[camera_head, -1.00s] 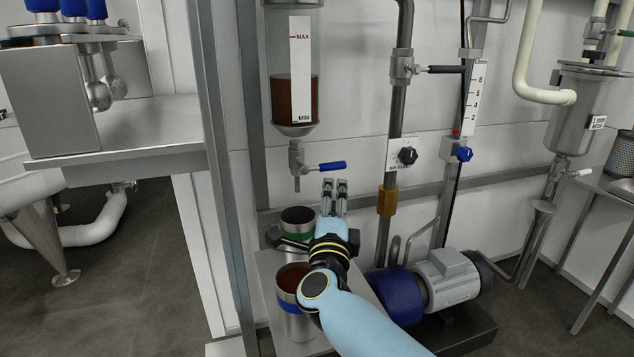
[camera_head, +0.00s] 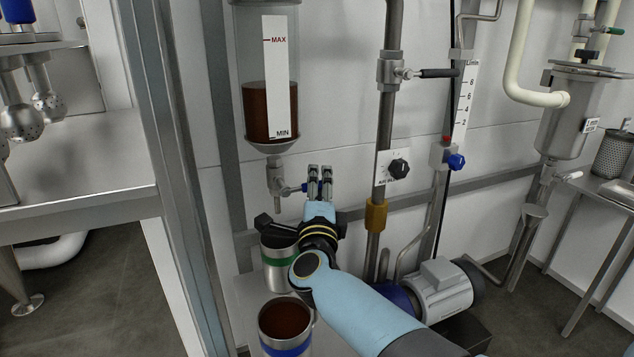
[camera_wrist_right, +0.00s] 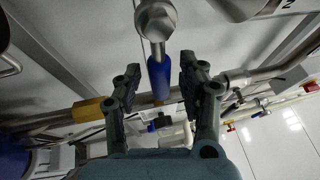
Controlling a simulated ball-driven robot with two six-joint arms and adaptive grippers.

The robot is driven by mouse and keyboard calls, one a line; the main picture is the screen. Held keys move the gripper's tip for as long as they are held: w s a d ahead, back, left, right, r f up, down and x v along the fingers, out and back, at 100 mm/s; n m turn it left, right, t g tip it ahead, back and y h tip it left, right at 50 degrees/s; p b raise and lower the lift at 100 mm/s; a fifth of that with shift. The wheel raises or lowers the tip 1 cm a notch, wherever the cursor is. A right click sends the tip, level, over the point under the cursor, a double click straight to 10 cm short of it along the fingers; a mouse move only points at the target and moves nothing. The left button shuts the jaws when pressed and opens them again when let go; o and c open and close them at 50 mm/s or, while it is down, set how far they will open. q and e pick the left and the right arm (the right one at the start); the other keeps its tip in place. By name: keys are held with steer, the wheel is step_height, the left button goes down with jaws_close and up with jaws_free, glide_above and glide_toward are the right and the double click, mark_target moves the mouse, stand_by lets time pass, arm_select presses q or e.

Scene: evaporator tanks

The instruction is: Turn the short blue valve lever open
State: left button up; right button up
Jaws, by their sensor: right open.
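The short blue valve lever (camera_head: 303,188) sticks out to the right from the steel valve (camera_head: 275,175) under the sight glass. In the head view my right gripper (camera_head: 319,172) is at the lever's outer end and covers part of it. In the right wrist view the blue lever (camera_wrist_right: 159,80) lies between the two spread fingers of this gripper (camera_wrist_right: 160,76). The gripper is open, with a visible gap on each side of the lever. My left gripper is not in view.
The sight glass (camera_head: 268,70) holds brown liquid. Below stand a green-banded cup (camera_head: 279,267) and a blue-banded cup (camera_head: 285,346). A vertical pipe (camera_head: 385,140) with a black knob (camera_head: 399,168) stands right of the gripper. A pump motor (camera_head: 438,288) sits lower right.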

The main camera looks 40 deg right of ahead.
jaws_close()
